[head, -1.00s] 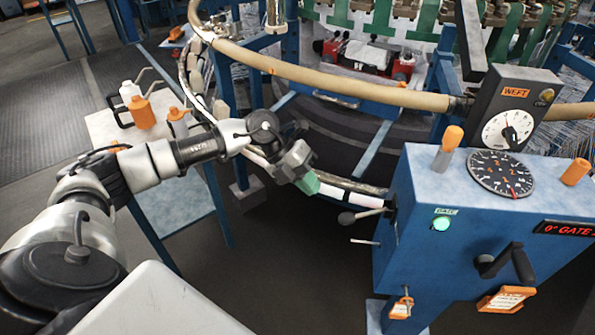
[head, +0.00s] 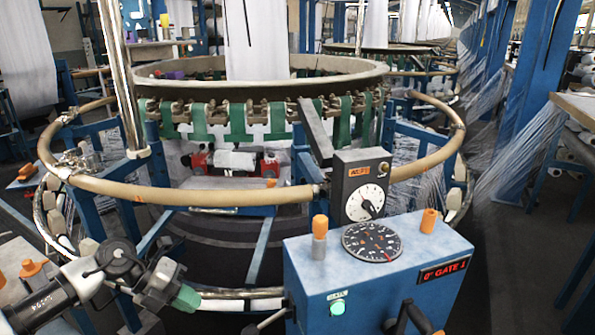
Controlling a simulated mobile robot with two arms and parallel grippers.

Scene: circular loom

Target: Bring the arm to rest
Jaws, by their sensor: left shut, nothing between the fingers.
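My left arm comes in from the lower left. Its gripper (head: 184,297) is shut and empty, with green at its tip. It appears in front of the loom's lower ring, left of the blue control box (head: 400,265); I cannot tell whether it is close to the ring. The circular loom (head: 240,196) with its tan hoop fills the middle. My right gripper is not in view.
A table with orange-capped items (head: 30,268) is at the lower left. Floor is clear at right.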

